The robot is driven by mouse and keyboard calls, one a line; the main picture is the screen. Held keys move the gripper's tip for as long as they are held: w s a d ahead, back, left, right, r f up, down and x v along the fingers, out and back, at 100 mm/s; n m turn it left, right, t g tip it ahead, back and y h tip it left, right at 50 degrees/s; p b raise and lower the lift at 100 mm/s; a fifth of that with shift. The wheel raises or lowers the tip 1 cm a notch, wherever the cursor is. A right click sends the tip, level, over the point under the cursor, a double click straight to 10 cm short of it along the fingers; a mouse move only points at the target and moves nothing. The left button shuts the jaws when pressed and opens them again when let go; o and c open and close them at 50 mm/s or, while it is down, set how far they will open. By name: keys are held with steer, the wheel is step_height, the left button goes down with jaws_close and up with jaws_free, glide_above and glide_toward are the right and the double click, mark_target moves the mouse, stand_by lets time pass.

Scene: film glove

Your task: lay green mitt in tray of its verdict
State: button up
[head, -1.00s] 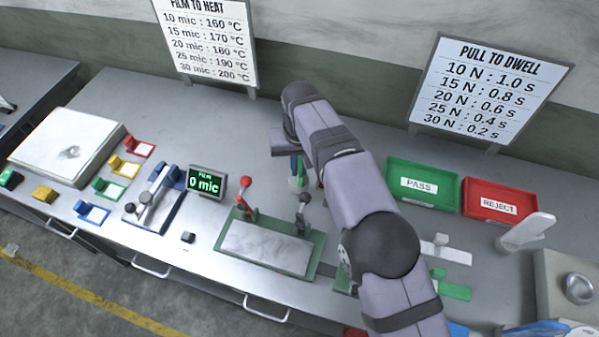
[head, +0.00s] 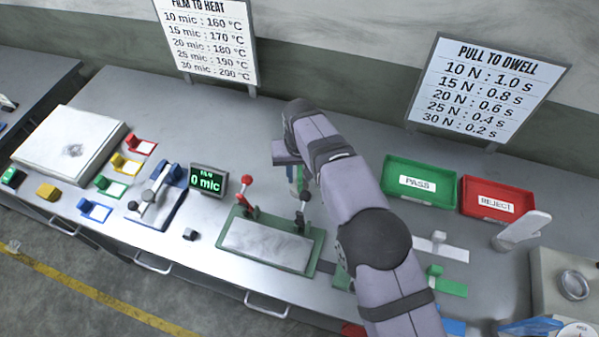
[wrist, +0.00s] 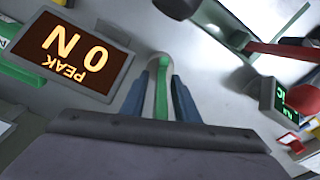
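My gripper (wrist: 161,90) points down over the bench, with its two blue fingers close together. A narrow green piece with a pale, rounded end, seemingly the green mitt (wrist: 178,103), sits between the fingers and reaches past their tips. In the head view my gripper (head: 296,180) is at the back middle of the bench, partly hidden by my arm. The green PASS tray (head: 421,198) and the red REJECT tray (head: 499,213) stand to its right. Both look empty.
A display (wrist: 72,53) reads PEAK 0 N. A green-framed sealer plate (head: 268,244) with a red-knobbed lever (head: 247,190) lies in front of my gripper. The film display (head: 207,181) reads 0 mic. A white post (head: 522,229) stands right of the trays.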

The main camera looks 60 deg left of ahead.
steer(key=shift+r, duration=0.15)
steer(key=r+b, duration=0.1)
steer(key=r, duration=0.3)
steer(key=d+r+b, duration=0.1)
steer(key=r, duration=0.3)
steer(key=r+b, duration=0.1)
steer(key=r, duration=0.3)
steer(key=shift+s+d, duration=0.15)
steer(key=shift+s, duration=0.15)
steer(key=shift+w, duration=0.1)
